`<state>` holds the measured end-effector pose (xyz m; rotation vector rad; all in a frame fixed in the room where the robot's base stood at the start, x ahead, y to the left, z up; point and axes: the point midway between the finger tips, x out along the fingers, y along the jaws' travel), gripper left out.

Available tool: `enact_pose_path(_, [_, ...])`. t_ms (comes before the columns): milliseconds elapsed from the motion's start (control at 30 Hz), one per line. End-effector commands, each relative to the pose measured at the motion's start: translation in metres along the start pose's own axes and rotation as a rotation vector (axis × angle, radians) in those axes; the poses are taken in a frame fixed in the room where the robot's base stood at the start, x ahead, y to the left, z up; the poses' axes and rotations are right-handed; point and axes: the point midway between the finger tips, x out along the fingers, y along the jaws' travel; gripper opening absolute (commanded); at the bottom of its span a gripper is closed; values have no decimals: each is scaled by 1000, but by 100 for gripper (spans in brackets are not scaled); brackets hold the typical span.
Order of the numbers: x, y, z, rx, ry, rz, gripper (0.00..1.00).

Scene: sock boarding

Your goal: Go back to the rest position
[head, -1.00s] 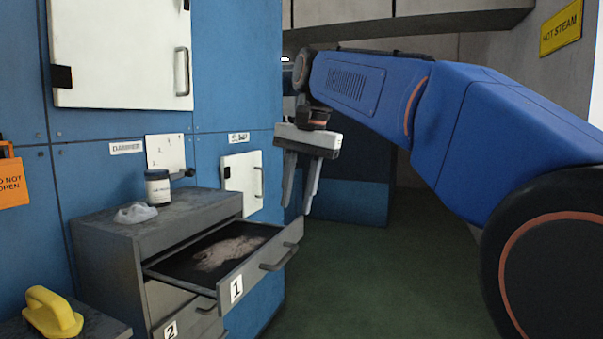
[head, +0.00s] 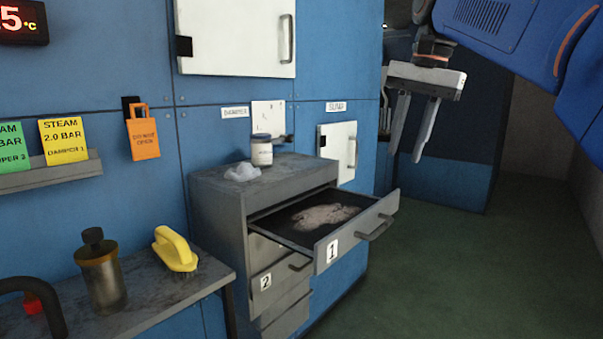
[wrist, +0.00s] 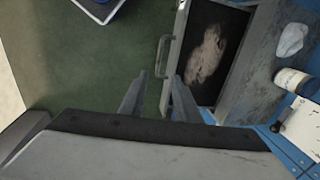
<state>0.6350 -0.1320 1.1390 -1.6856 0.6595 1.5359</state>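My gripper (head: 419,130) hangs in the air to the right of the grey drawer cabinet (head: 215,200), fingers pointing down. Its two fingers are apart with nothing between them. In the wrist view the gripper (wrist: 155,95) also shows empty, beside the open drawer. The drawer labelled 1 (head: 355,238) is pulled out, and a pale, crumpled, cloth-like patch (head: 325,216) lies on its dark bottom. The same patch shows in the wrist view (wrist: 207,55).
A jar (head: 262,151) and a crumpled white cloth (head: 242,173) sit on the cabinet top. A yellow brush (head: 175,250) and a bottle (head: 102,272) stand on the side bench (head: 185,292). The green floor (head: 440,265) right of the drawer is clear.

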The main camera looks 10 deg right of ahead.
Motion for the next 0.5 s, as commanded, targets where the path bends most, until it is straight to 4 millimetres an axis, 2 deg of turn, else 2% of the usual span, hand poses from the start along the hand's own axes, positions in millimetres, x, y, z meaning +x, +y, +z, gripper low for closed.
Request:
enact_pose_path(167, [13,4,8,-38,11,-4,29])
enact_pose_path(267, [35,10,18,-99,29,-9,29])
enact_pose_path(367, [65,19,31,-183,55,-16,29])
enact_pose_path(500, [116,37,52,-322,98,-23,29])
